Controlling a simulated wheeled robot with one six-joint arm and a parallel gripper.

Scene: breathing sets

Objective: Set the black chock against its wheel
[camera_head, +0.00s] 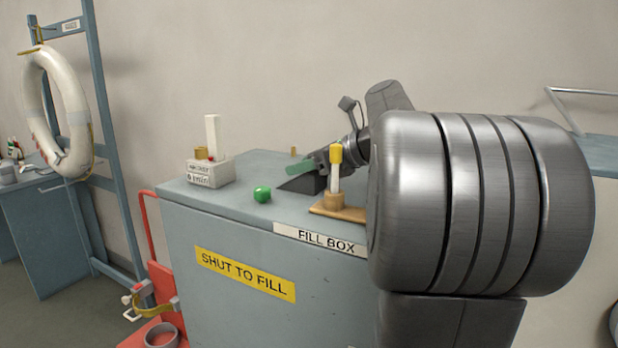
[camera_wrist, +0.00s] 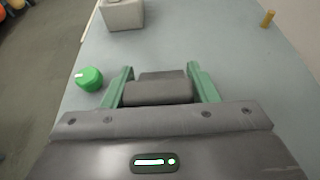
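In the wrist view the chock (camera_wrist: 158,92) lies between the two green fingers of my gripper (camera_wrist: 161,70). The fingers stand close on its left and right sides; whether both press on it is unclear. The chock appears to be on or just above the box top. I cannot identify the chock's wheel in either view.
A green knob (camera_head: 262,194) sits left of the chock. A yellow-capped tube in a wooden stand (camera_head: 337,208) is at the front edge. A white-grey block (camera_head: 209,172) stands on the left. A small brass peg (camera_wrist: 267,19) is further back. Bare top lies between them.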

